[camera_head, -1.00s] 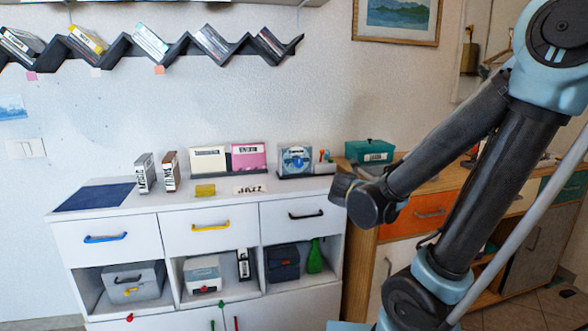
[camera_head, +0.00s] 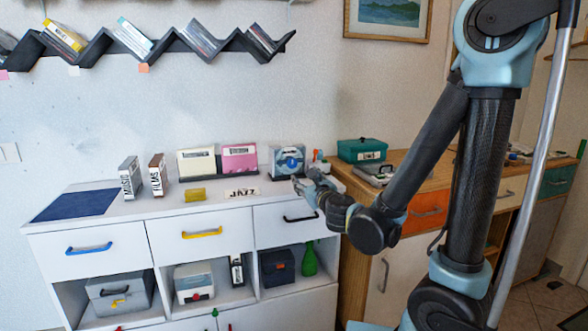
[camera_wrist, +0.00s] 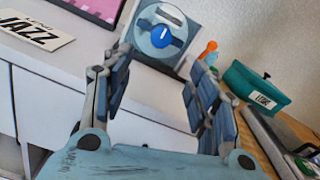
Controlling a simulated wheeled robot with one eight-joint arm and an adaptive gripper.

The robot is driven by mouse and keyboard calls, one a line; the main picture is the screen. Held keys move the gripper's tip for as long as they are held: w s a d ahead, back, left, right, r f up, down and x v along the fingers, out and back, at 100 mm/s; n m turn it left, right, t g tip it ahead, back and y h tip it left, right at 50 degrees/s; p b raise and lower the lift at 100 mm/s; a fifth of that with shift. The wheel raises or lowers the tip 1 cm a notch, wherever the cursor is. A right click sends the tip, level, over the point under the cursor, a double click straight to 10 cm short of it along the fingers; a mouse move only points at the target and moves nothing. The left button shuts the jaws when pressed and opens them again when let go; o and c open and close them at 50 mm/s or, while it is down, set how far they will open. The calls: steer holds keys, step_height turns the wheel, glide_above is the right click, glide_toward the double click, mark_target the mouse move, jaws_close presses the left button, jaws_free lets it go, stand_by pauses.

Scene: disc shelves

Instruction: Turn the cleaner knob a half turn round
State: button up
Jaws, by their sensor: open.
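The cleaner is a grey box with a round pale disc (camera_head: 284,163) on its front, standing on the white cabinet top. The blue knob (camera_wrist: 161,37) sits at the disc's centre and shows a white mark; it also shows in the head view (camera_head: 291,163). My gripper (camera_wrist: 156,85) is open and empty, its fingers pointing toward the cleaner. In the wrist view the knob appears beyond and between the two fingers, apart from them. In the head view my gripper (camera_head: 306,182) is just in front of and below the cleaner, at its right.
A pink case (camera_head: 239,158) and a cream case (camera_head: 197,161) stand left of the cleaner. A JAZZ card (camera_head: 241,193) lies in front. A teal box (camera_head: 361,149) is to the right on the wooden cabinet. Small orange and blue items stand right beside the cleaner.

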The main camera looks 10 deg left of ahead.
mark_target(293, 165)
steer(key=x, duration=1.4)
steer(key=shift+w+a, duration=0.1)
steer(key=shift+w, duration=0.35)
